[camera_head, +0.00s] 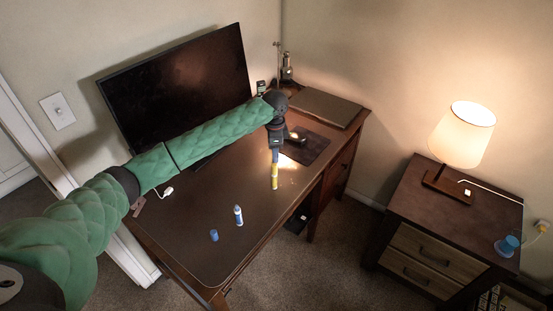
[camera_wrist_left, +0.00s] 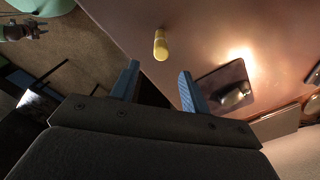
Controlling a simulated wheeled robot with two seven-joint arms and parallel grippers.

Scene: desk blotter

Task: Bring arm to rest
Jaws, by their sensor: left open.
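My left arm reaches across the desk in a green sleeve. Its gripper (camera_head: 275,154) points down over the desk blotter (camera_head: 190,225). In the left wrist view the two fingers (camera_wrist_left: 158,68) are apart with nothing between them. A yellow cylinder (camera_head: 274,178) stands just below the gripper in the head view. In the wrist view the yellow cylinder (camera_wrist_left: 160,45) is beyond the fingertips, clear of both.
A white-and-blue stick (camera_head: 238,216) and a blue cylinder (camera_head: 213,235) stand on the blotter's near part. A monitor (camera_head: 180,85) is behind my arm. A closed laptop (camera_head: 325,107) and dark mat (camera_head: 308,150) lie at right. A nightstand with a lit lamp (camera_head: 462,135) stands apart.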

